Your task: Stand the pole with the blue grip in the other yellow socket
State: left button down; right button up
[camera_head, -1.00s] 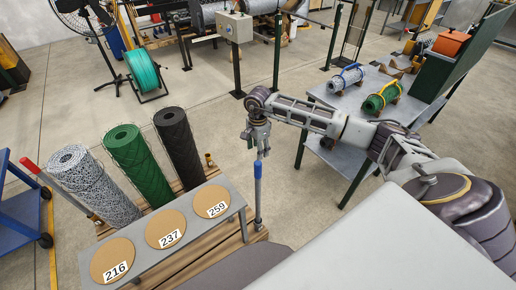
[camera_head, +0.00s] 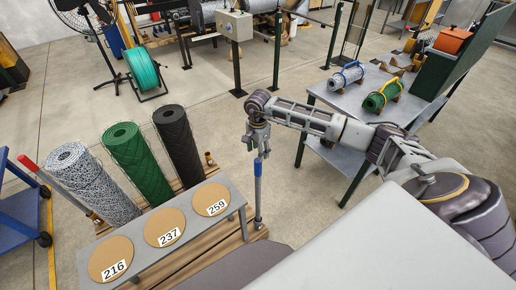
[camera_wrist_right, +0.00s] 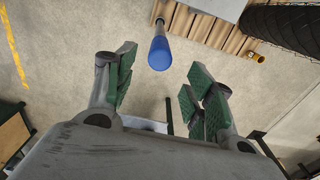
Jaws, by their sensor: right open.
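The pole (camera_head: 258,201) with the blue grip (camera_head: 258,168) stands upright at the right end of the wooden pallet, its foot at a small yellow socket (camera_head: 259,225). Another yellow socket (camera_head: 210,159) sits at the pallet's far corner, beside the black roll; it also shows in the right wrist view (camera_wrist_right: 259,58). My right gripper (camera_head: 257,147) is open and empty just above the blue grip. In the right wrist view the blue grip (camera_wrist_right: 159,53) lies beyond the open fingers (camera_wrist_right: 160,80), apart from them. My left gripper is not in view.
A grey bench (camera_head: 233,197) with numbered discs stands in front of grey, green and black rolls (camera_head: 181,145). A pole with a red grip (camera_head: 28,163) leans at left. A table (camera_head: 350,99) with two small rolls is at right.

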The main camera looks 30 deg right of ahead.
notch_tip(320, 180, down, 3)
jog(key=shift+r+b, duration=0.2)
jog(key=shift+b, duration=0.3)
jog(key=shift+f+b, duration=0.7)
jog(key=shift+f, duration=0.15)
jog(key=shift+f+b, duration=0.45)
jog(key=shift+f, duration=0.1)
jog(key=shift+f+b, duration=0.35)
jog(key=shift+f, duration=0.3)
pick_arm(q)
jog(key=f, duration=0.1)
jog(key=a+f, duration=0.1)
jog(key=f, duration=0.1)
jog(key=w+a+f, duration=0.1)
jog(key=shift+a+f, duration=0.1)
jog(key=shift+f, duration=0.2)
pick_arm(e)
jog(key=shift+r, duration=0.1)
jog(key=c, duration=1)
